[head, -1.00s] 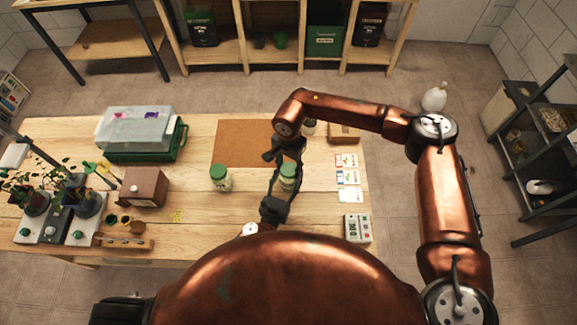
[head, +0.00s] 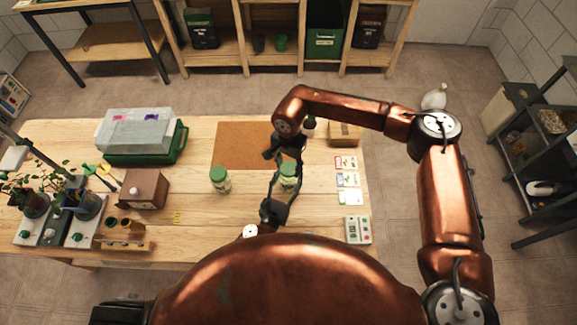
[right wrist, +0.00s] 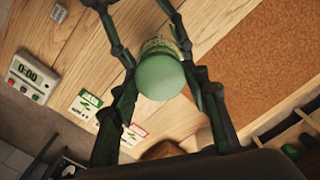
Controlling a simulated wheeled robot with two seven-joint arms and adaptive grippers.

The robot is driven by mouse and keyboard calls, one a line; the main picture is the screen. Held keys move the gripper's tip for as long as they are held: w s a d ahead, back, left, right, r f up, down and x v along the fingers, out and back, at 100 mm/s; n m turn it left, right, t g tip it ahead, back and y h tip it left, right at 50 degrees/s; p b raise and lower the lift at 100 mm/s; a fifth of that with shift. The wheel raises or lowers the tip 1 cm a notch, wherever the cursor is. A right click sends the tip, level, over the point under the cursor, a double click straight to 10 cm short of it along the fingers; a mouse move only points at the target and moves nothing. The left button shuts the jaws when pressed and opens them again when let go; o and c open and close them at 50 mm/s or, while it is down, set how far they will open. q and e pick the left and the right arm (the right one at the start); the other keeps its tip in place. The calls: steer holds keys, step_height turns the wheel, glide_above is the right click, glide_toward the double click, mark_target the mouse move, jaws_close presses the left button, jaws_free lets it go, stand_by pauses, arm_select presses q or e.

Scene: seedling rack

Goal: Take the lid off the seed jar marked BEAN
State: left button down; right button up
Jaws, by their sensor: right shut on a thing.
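Two jars with green lids stand on the wooden table. One jar (head: 220,182) stands free at the left. The other jar (head: 288,184) is between my two grippers, and I cannot read its label. My right gripper (head: 286,160) comes from behind and is shut on that jar's green lid (right wrist: 160,77). In the right wrist view its fingers flank the lid, and the jar body (right wrist: 160,46) shows just behind it. My left gripper (head: 285,190) comes from the front with a finger on each side of the jar body. I cannot tell whether it grips.
A cork mat (head: 235,140) lies behind the jars. Seed packets (head: 347,179) and a timer (head: 358,229) lie at the right. A wooden box (head: 143,189), a green-based propagator (head: 140,137) and potted seedlings (head: 88,205) stand at the left.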

mark_target(289, 168)
steer(key=shift+r, duration=2)
arm_select(q)
steer(key=c, duration=0.9)
jaws_free()
steer(key=shift+o, duration=0.2)
